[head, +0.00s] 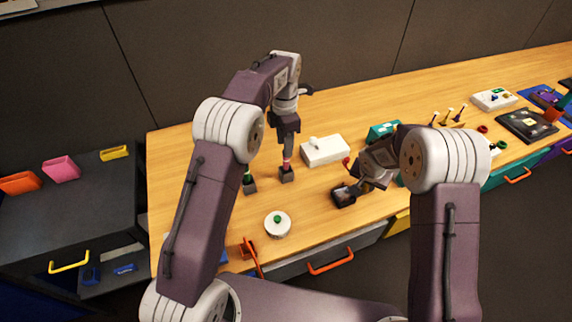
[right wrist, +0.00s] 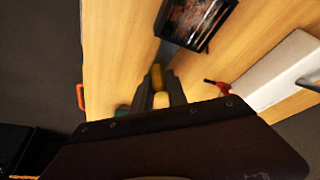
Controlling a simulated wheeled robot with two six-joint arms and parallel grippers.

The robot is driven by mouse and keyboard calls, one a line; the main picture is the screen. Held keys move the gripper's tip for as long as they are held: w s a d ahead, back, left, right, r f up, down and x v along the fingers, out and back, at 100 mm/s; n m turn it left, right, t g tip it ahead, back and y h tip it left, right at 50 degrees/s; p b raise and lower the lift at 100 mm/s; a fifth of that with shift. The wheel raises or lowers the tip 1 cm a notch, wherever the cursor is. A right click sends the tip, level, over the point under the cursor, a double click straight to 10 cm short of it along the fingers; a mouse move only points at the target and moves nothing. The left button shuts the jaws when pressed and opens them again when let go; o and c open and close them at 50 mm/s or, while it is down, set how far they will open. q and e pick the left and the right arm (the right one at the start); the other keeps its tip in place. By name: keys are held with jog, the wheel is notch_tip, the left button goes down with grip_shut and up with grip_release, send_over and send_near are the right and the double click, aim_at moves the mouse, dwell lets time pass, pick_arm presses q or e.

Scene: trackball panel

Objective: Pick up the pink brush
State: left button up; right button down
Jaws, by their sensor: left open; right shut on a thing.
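The pink brush (head: 287,163) stands upright in a small dark holder (head: 287,175) on the wooden table. My left gripper (head: 287,153) is open, directly above the brush and around or just over its top; I cannot tell if it touches. My right gripper (head: 352,190) is low over the table by a small black box (head: 343,199). In the right wrist view its fingers (right wrist: 160,88) are shut on a small yellow thing (right wrist: 161,100), mostly hidden, and the black box (right wrist: 197,20) with reddish contents lies beyond.
A green-topped piece in a dark holder (head: 249,187) stands left of the brush. A white box with a lever (head: 325,151) is to the right, and a round white button base (head: 278,226) is in front. Open table lies behind the brush's left.

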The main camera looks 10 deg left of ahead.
aim_at(286, 165)
pick_arm(q)
jog(key=f, duration=0.6)
jog(key=shift+s+d+f, duration=0.2)
jog(key=shift+f, duration=0.1)
grip_shut()
